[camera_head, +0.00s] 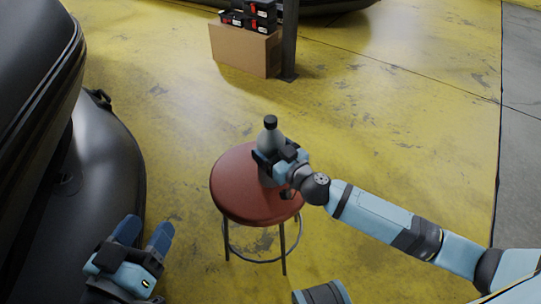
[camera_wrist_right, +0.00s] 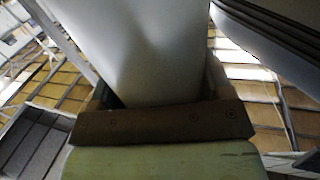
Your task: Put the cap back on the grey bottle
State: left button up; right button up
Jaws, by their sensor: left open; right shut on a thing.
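The grey bottle (camera_head: 270,140) is upright over the red round stool seat (camera_head: 232,195), with a black cap (camera_head: 270,121) at its top. I cannot tell whether the cap is seated fully or only resting. My right gripper (camera_head: 277,158) is shut on the bottle's body, coming from the right, and hides part of its lower side. In the right wrist view the pale bottle (camera_wrist_right: 165,50) fills the space between the fingers. My left gripper (camera_head: 147,237) is open and empty, low at the left, apart from the stool.
A large dark inflatable boat (camera_head: 105,185) takes up the left side. A cardboard box (camera_head: 245,50) with black and red items (camera_head: 260,14) on it stands at the back beside a grey post (camera_head: 290,40). The yellow floor (camera_head: 400,130) around the stool is mostly clear.

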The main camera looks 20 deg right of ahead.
jog(key=shift+f, duration=0.8)
pick_arm(q)
jog(key=shift+w+f, duration=0.1)
jog(key=shift+f, duration=0.2)
pick_arm(e)
jog(key=shift+r, duration=0.2)
jog(key=shift+f, duration=0.1)
jog(key=o, duration=1.7)
jog(key=shift+f, duration=0.1)
jog(key=shift+s+d+r, duration=0.1)
jog(key=shift+s+r, duration=0.1)
jog(key=shift+s, duration=0.05)
pick_arm(q)
jog(key=r+p, duration=0.1)
jog(key=p, duration=0.1)
jog(key=r+p, duration=0.1)
jog(key=shift+s+r+n+t, duration=0.25)
jog(key=shift+r+n+t, duration=0.05)
jog(key=shift+r, duration=0.05)
pick_arm(e)
jog(key=v, duration=1.1)
jog(key=shift+s, duration=0.25)
jog(key=shift+d, duration=0.1)
